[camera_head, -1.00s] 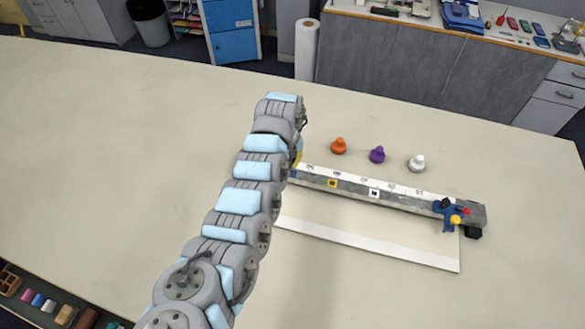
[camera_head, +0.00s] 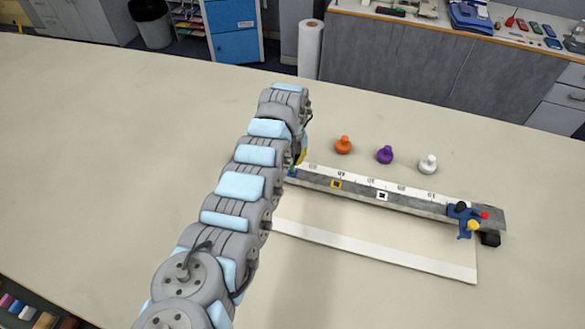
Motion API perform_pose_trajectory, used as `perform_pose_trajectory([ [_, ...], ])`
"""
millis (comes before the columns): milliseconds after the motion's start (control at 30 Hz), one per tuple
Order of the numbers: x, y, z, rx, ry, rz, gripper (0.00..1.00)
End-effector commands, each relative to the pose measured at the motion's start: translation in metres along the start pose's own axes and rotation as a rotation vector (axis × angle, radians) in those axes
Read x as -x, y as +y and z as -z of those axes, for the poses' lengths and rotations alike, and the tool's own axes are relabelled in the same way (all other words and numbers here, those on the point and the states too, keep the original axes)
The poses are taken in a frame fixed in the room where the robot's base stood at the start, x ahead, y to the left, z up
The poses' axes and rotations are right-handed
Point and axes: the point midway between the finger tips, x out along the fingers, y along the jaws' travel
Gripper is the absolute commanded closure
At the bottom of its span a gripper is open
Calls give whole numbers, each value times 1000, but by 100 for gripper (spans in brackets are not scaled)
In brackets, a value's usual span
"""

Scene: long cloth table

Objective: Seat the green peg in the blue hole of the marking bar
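The marking bar (camera_head: 430,206) is a long grey bar with a white numbered scale, lying slantwise right of my arm. It has a yellow-framed square hole (camera_head: 336,184) and a white-framed one (camera_head: 382,196). A small blue patch (camera_head: 293,172) shows at the bar's visible left end, against my arm; I cannot tell whether it frames the blue hole. No green peg can be made out. My gripper is hidden behind my arm. A small yellow piece (camera_head: 302,156) shows at the arm's right edge; I cannot tell what it belongs to.
Orange (camera_head: 343,145), purple (camera_head: 385,155) and white (camera_head: 428,165) knobbed pieces stand behind the bar. A blue clamp-like part (camera_head: 465,218) with coloured knobs sits at its right end. A white strip (camera_head: 380,251) lies in front. The table's left side (camera_head: 110,150) is clear.

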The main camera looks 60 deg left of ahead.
Motion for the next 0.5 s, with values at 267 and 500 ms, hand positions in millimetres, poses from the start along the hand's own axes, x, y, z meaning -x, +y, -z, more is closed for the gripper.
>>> perform_pose_trajectory([
  [267, -32, 8, -3, 11, 1, -1, 100],
  [500, -30, 8, -3, 11, 1, -1, 100],
])
